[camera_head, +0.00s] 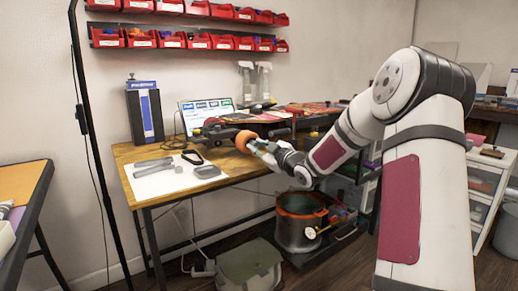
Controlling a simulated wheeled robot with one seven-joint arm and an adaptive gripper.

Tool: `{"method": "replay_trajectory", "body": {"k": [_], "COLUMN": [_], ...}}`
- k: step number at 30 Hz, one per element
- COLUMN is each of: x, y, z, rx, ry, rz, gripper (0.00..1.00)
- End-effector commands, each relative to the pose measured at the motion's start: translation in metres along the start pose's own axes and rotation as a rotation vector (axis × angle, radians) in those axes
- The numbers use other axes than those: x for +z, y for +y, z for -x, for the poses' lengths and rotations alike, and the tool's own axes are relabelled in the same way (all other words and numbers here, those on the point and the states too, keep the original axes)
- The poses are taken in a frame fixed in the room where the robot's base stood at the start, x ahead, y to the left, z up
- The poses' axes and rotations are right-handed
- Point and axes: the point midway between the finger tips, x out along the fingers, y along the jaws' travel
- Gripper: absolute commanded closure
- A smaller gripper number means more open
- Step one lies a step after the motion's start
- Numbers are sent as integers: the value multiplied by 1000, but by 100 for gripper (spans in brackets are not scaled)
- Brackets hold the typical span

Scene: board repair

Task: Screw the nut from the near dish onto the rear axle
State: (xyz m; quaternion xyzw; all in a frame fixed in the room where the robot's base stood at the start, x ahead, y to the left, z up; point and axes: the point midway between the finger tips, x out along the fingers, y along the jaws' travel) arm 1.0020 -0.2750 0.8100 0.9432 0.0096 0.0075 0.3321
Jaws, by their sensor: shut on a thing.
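The skateboard (252,121) is held above the wooden workbench, with a dark truck (215,132) and an orange wheel (244,140) facing me. My gripper (258,148) is at the outer side of this wheel, pointing left toward the axle end. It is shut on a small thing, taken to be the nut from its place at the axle. The nut itself is too small and covered by the fingers to make out. I cannot tell whether it touches the axle thread. No dish can be made out; my arm covers part of the bench.
On the workbench (140,158), a white sheet (150,184) holds grey tools. A laptop (208,108) and a blue-black box (145,112) stand behind. Red bins (140,38) hang on the wall. A pot (300,225) and a bag (248,268) are below.

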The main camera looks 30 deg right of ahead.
Motion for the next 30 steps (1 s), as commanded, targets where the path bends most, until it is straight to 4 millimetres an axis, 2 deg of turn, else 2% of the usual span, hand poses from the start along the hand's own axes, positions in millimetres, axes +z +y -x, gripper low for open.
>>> {"method": "replay_trajectory", "body": {"k": [16, 30], "x": [0, -1], "y": [0, 1], "z": [-1, -1], "rx": [-1, -1], "ry": [-1, -7], "rz": [-14, -344], "gripper": [100, 100]}}
